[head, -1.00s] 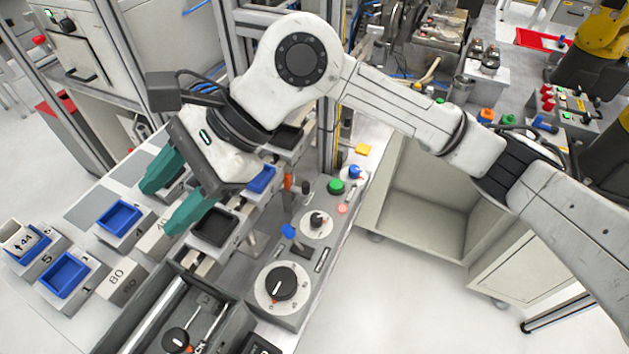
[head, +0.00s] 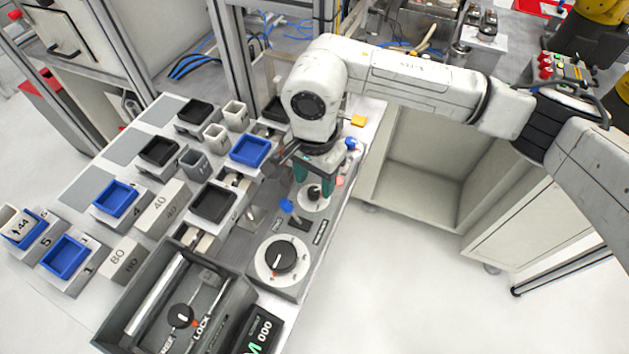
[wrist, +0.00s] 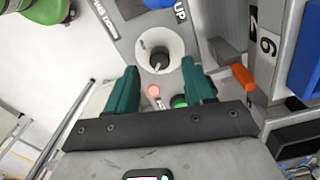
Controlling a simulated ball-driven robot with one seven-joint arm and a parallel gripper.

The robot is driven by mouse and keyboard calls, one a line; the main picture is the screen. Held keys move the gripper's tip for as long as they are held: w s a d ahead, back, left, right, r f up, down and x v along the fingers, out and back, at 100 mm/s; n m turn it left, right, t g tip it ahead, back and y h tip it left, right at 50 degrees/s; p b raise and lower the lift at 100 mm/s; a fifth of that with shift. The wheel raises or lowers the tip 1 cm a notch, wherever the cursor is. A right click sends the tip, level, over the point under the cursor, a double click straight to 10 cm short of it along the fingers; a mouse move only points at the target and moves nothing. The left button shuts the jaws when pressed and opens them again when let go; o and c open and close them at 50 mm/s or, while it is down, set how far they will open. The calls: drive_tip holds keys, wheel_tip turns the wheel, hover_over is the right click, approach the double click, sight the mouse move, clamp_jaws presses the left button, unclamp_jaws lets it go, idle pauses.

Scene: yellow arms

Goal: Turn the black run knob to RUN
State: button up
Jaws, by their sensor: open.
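A small black knob (head: 314,193) stands on a round white dial on the grey control panel. In the wrist view this knob (wrist: 158,60) sits between the tips of my two teal fingers. No RUN mark is legible on its dial. My gripper (head: 314,182) points down over the knob in the head view, fingers apart on either side of it. In the wrist view my gripper (wrist: 160,72) is open, with a visible gap between each finger and the knob. Whether the fingertips reach down to the knob's height is hard to tell.
Blue trays (head: 249,151) stand left.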

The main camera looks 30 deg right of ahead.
sight(314, 193)
drive_tip(key=shift+f, duration=1.4)
clamp_jaws()
